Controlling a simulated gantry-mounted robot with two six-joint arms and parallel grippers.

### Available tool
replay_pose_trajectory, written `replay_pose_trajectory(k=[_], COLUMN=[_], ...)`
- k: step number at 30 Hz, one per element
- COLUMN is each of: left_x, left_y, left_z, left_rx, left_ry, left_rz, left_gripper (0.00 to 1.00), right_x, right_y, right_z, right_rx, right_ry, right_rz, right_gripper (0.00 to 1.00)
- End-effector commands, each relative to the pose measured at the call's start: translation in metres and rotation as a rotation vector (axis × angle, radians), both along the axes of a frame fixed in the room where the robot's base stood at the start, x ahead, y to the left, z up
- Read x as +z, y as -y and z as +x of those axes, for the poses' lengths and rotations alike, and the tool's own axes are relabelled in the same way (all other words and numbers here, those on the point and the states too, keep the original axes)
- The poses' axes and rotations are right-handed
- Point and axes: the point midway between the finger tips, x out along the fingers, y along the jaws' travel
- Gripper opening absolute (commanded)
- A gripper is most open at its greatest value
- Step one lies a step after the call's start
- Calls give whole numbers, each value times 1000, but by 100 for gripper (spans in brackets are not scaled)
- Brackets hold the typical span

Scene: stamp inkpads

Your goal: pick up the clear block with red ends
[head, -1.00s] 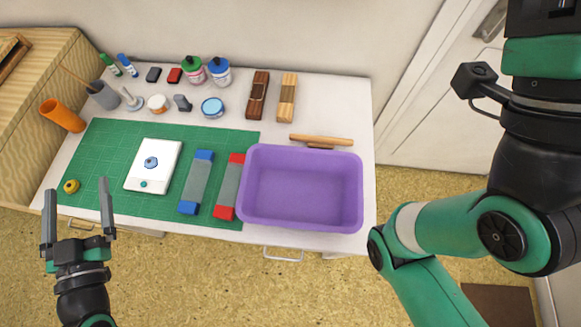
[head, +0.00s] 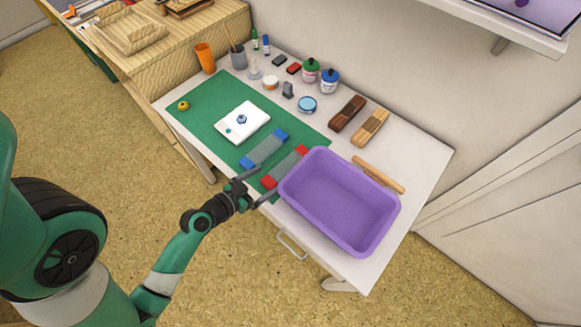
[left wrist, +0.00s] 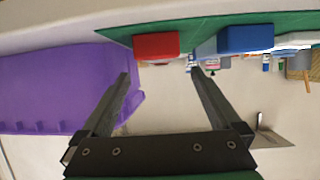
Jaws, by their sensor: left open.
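The clear block with red ends (head: 285,167) lies on the green cutting mat (head: 205,85), close to the purple bin. My left gripper (head: 265,183) is open and empty at the front edge of the table. Its fingers point toward the block's near red end, one to each side of it in the head view. In the left wrist view the red end (left wrist: 157,46) shows beyond the open fingertips (left wrist: 160,75), apart from them. My right gripper is not in view.
A clear block with blue ends (head: 264,150) lies just left of the red-ended one. The purple bin (head: 340,200) stands close on its right. A white plate with a stamp (head: 243,122) lies farther left on the mat. Jars and wooden blocks stand behind.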

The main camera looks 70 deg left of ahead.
Motion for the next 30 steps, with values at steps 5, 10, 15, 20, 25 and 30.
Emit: replay_pose_trajectory(k=[5, 10, 15, 20, 25, 30], left_x=[-10, -12, -21, -30, -31, -31], left_y=[-10, -12, -20, -28, -30, -30], left_z=[25, 29, 50, 70, 73, 73], left_rx=[-3, 0, -3, -1, 0, 0], left_ry=[1, 1, 3, 3, 1, 1], left_rz=[2, 1, 3, 2, 0, 0], left_gripper=[98, 98, 98, 98, 98, 83], right_x=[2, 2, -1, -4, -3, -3], right_y=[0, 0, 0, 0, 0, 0], right_z=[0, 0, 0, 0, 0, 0], right_rx=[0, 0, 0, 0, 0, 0], right_ry=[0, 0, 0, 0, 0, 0], right_rz=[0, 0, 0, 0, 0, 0], right_gripper=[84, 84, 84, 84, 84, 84])
